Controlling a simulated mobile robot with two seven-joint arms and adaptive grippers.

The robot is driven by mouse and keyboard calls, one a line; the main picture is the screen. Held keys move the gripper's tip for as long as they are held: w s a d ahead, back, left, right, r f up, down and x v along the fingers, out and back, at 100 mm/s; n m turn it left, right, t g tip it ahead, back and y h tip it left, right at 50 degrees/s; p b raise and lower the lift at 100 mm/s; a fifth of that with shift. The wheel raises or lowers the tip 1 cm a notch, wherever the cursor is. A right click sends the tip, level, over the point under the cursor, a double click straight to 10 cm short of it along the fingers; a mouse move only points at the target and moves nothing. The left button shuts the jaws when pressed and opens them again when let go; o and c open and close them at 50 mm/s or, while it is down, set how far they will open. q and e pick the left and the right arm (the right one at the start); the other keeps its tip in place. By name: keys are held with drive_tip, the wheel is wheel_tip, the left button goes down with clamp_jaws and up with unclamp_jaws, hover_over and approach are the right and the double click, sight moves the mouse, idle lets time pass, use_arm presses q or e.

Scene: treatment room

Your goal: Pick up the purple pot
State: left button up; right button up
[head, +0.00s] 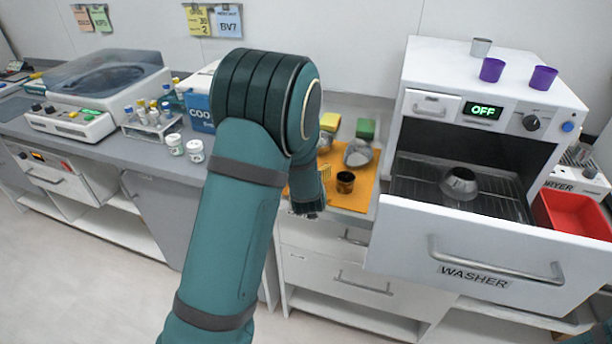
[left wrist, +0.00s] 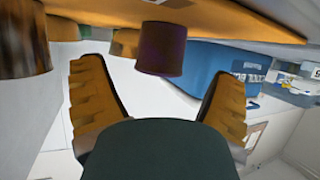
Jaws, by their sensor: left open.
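A dark purple pot (left wrist: 161,50) stands on the orange mat in the left wrist view, which shows the scene upside down. It lies ahead of and between the two spread fingers of my left gripper (left wrist: 162,78), with no visible contact. In the head view my left arm hides this pot, and the gripper (head: 309,208) shows only as a dark end beside the mat (head: 350,203). Two brighter purple pots (head: 492,69) (head: 543,77) stand on top of the washer. My right gripper is out of view.
A brown-gold pot (head: 345,182) and grey metal items (head: 357,153) are on the mat. A blue cooler box (head: 200,110) stands behind my arm.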

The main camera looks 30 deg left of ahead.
use_arm(q)
drive_tip(key=shift+x, duration=0.9)
drive_tip(key=c, duration=0.9)
drive_tip(key=shift+r, duration=0.1)
drive_tip(key=shift+c, duration=0.2)
wheel_tip(320, 180, up, 10)
drive_tip(key=p, duration=0.3)
drive_tip(key=shift+s, duration=0.1)
